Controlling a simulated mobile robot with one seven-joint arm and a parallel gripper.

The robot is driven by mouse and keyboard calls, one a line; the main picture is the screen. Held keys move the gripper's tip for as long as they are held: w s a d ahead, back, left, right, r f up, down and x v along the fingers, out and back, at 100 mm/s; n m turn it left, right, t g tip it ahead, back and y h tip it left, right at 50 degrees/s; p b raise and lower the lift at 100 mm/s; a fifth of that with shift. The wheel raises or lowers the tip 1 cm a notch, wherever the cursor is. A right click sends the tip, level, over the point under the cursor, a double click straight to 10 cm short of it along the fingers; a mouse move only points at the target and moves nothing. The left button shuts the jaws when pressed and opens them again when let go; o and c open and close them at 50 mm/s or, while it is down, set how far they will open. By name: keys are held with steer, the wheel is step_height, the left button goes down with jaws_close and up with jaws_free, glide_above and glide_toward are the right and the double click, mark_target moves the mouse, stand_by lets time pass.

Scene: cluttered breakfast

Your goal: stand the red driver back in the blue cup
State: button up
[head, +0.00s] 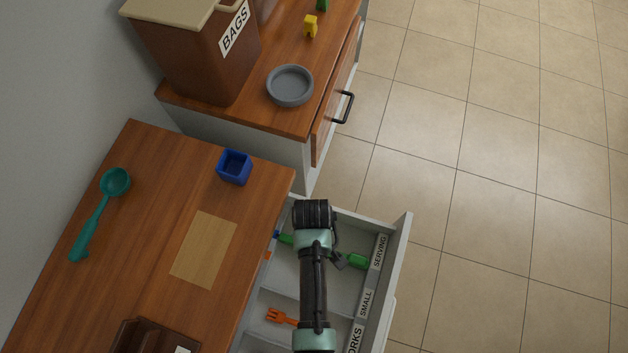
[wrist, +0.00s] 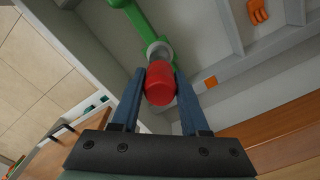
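The blue cup (head: 234,168), a small square holder, stands upright on the wooden counter near its right corner, and its inside looks empty. In the wrist view, the red driver (wrist: 160,84) shows its rounded red end between the two fingers of my gripper (wrist: 160,88). Both fingers touch its sides, so the gripper looks shut on it. A grey part shows just beyond the red end; I cannot tell what it belongs to. In the head view my arm is over the open drawer and hides the fingers and the driver.
The open drawer (head: 402,240) has labelled compartments, a green utensil (head: 357,261) and an orange fork (head: 280,316). On the counter lie a teal scoop (head: 115,182) and a tan mat (head: 204,249). A grey bowl (head: 290,86) and BAGS bin (head: 195,50) stand behind.

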jaws_close()
steer(key=shift+r, duration=0.1)
steer(key=shift+r+p, duration=2.45)
steer(key=shift+p, duration=0.2)
